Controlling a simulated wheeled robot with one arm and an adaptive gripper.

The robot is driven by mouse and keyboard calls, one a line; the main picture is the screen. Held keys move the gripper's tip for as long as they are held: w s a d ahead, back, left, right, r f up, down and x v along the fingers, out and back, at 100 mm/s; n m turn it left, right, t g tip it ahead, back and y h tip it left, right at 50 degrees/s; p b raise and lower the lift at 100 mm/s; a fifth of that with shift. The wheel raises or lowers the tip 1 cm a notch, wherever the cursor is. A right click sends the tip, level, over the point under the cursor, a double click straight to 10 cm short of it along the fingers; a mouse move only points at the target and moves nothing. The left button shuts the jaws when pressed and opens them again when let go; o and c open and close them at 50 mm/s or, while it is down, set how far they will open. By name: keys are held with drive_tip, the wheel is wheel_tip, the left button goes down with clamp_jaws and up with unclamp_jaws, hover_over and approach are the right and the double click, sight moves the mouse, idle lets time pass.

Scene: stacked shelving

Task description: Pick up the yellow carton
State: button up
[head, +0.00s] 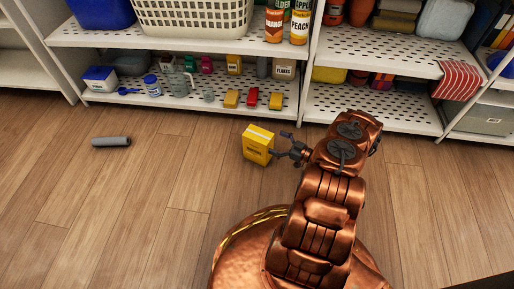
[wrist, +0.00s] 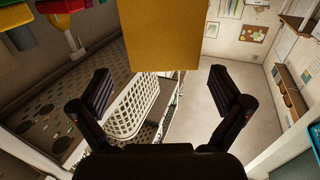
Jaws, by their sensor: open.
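The yellow carton (head: 257,146) appears to stand on the wooden floor in front of the shelving, just left of my gripper in the head view. Its top has a pale stripe and its side has dark print. My gripper (head: 284,146) is open, with its fingers pointing at the carton's right side. In the wrist view the carton (wrist: 163,35) fills the top middle as a plain yellow face. It lies ahead of and between the two spread fingers of my gripper (wrist: 163,85). I cannot tell whether either finger touches it.
A grey cylinder (head: 111,141) lies on the floor at the left. A white basket (head: 190,16) stands on the shelf above.

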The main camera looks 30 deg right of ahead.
sight(262, 136)
drive_tip(key=shift+b+x, duration=0.35)
drive_tip(key=shift+x, duration=0.5)
drive_tip(key=b+x, duration=0.3)
drive_tip(key=x, duration=0.1)
drive_tip(key=shift+a, duration=0.25)
drive_tip(key=shift+w+a+r, duration=0.15)
drive_tip(key=shift+w, duration=0.15)
drive_tip(key=shift+c, duration=0.3)
drive_tip(key=c, duration=1.7)
drive_tip(key=shift+r, duration=0.2)
